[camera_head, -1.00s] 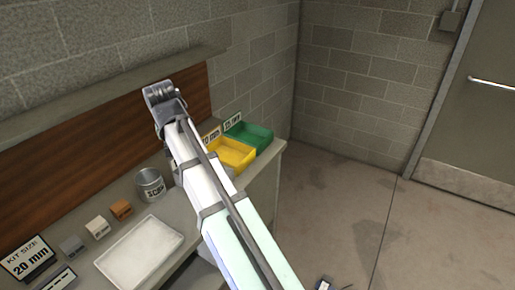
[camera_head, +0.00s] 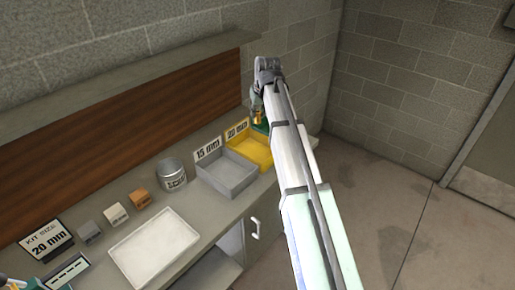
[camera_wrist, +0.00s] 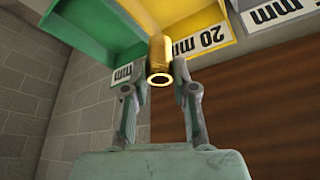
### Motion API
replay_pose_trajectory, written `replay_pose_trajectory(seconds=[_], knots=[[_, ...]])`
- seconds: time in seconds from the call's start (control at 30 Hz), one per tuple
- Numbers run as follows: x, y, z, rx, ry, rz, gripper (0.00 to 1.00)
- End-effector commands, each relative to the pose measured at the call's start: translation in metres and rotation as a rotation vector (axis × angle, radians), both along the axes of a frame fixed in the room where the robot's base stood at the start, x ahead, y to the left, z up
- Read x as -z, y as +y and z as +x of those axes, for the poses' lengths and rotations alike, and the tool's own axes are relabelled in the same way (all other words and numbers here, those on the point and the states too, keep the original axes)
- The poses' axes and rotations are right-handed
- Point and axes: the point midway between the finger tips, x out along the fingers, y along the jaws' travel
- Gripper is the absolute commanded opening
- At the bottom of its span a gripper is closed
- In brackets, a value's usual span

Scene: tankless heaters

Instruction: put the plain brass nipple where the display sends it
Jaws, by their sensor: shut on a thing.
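The plain brass nipple (camera_wrist: 158,62) is a short hollow golden tube, held between the fingertips of my gripper (camera_wrist: 157,78) in the wrist view. In the head view my gripper (camera_head: 258,108) is above the far end of the bench, near the yellow and green bins, partly hidden by my arm. The display (camera_head: 46,242) reads "KIT SIZE 20 mm". The yellow bin (camera_head: 262,153) carries a "20 mm" label (camera_head: 237,130). In the wrist view the yellow bin (camera_wrist: 188,12) and green bin (camera_wrist: 90,38) lie beyond the nipple.
A grey bin (camera_head: 229,178) labelled "15 mm" stands left of the yellow one. A metal can (camera_head: 172,174), small blocks (camera_head: 115,213) and a white tray (camera_head: 154,248) are also on the bench. A wooden backboard (camera_head: 100,148) and block wall stand behind.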

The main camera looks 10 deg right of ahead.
Motion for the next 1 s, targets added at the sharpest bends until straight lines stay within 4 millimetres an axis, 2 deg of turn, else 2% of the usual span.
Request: replay_pose_trajectory(seconds=[0.03,0.2,0.37,0.8,1.0], knots=[[0.000,0.000,0.011,-0.040,-0.002,0.001,0.00],[0.003,0.004,0.019,-0.137,-0.007,0.001,0.00],[0.009,0.005,0.019,-0.157,-0.007,0.001,0.00],[0.051,0.005,0.018,-0.155,-0.007,0.001,0.00],[0.062,0.005,0.019,-0.155,-0.007,0.001,0.00]])
